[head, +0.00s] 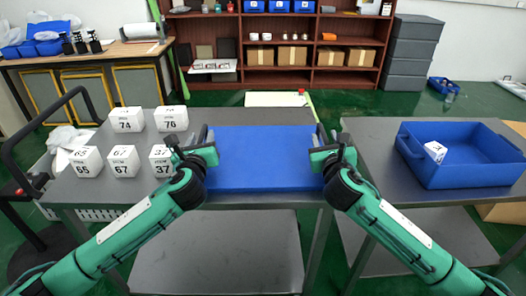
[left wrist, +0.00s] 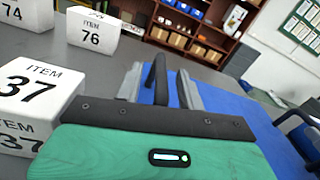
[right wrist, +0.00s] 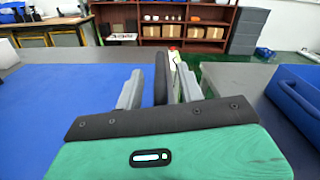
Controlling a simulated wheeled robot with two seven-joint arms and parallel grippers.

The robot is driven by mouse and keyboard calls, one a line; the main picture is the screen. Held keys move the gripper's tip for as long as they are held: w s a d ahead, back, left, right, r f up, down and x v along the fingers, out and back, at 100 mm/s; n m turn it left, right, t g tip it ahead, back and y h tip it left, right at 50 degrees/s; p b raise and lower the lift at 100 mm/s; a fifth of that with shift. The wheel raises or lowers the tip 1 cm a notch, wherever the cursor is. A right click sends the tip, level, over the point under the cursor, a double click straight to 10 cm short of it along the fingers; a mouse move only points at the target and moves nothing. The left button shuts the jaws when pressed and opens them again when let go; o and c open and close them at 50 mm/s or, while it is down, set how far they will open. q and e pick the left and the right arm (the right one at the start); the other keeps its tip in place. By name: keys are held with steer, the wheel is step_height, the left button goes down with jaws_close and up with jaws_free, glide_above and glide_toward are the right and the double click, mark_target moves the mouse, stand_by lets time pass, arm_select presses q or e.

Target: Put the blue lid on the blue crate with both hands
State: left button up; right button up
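The blue lid (head: 262,160) lies flat on the middle table, between my two grippers. My left gripper (head: 207,134) is at its left edge and my right gripper (head: 325,136) is at its right edge. Each gripper's grey fingers are apart, in the left wrist view (left wrist: 160,82) and the right wrist view (right wrist: 160,85). A dark bar stands between the fingers in both wrist views; I cannot tell what it is or whether they touch the lid. The blue crate (head: 450,178) stands uncovered on the right table with a small white box (head: 435,151) inside.
Several white numbered boxes stand left of the lid, the 37 box (head: 162,161) close to my left gripper. A gap separates the middle table (head: 225,115) from the right table (head: 370,130). A shelf (head: 285,25) stands at the back.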

arm_select(q)
steer(key=shift+w, duration=0.1)
arm_select(e)
steer(key=shift+w, duration=0.1)
arm_select(q)
steer(key=shift+c, duration=0.2)
arm_select(e)
steer(key=shift+c, duration=0.2)
arm_select(q)
jaws_close()
arm_select(e)
jaws_close()
arm_select(q)
steer(key=shift+r, duration=0.15)
arm_select(e)
steer(key=shift+r, duration=0.15)
